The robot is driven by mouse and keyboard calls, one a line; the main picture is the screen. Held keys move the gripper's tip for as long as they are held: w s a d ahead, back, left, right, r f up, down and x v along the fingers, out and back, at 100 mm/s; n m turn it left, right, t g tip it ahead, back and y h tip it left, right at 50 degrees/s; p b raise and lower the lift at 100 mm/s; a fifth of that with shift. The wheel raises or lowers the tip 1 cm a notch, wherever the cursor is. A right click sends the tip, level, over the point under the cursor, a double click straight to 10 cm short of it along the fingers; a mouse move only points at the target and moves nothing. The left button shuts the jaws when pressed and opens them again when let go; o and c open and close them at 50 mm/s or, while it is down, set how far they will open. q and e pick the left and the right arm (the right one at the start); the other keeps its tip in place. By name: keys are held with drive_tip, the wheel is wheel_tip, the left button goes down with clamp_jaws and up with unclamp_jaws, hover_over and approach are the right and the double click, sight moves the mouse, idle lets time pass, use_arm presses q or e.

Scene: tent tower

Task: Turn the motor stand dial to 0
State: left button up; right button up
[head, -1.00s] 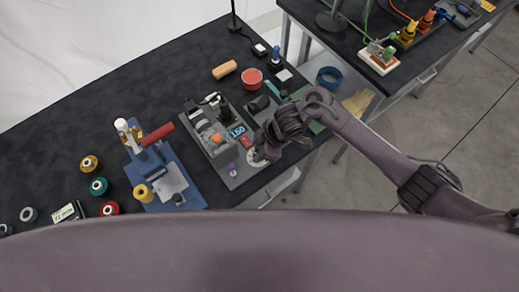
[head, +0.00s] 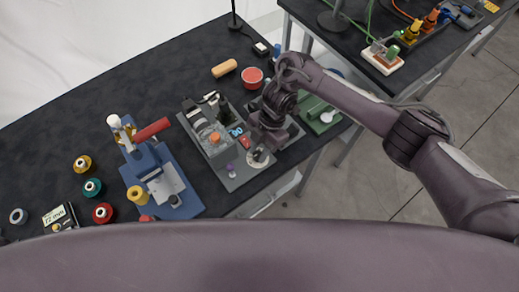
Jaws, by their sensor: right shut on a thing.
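The grey motor stand (head: 222,140) sits on the dark bench, with a motor, an orange knob and a small blue display (head: 236,132). The display's digits look like zeros, but are too small to read surely. The pale round dial plate (head: 258,160) is at the stand's right front corner. My right gripper (head: 262,150) points down over this plate and is shut on the dial knob, which its fingers largely hide. My left gripper is not in view.
A blue press (head: 165,180) with a red handle stands left of the motor stand. Several coloured spools, including a teal one (head: 92,188), lie farther left. A red bowl (head: 252,76) and a tan block (head: 224,68) are behind. A green box (head: 320,116) is at the right bench edge.

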drive_tip(key=shift+n, duration=0.6)
drive_tip(key=o, duration=1)
drive_tip(key=v, duration=0.7)
drive_tip(key=shift+w+r, duration=0.2)
drive_tip(key=shift+r, duration=0.15)
drive_tip(key=shift+f, duration=0.1)
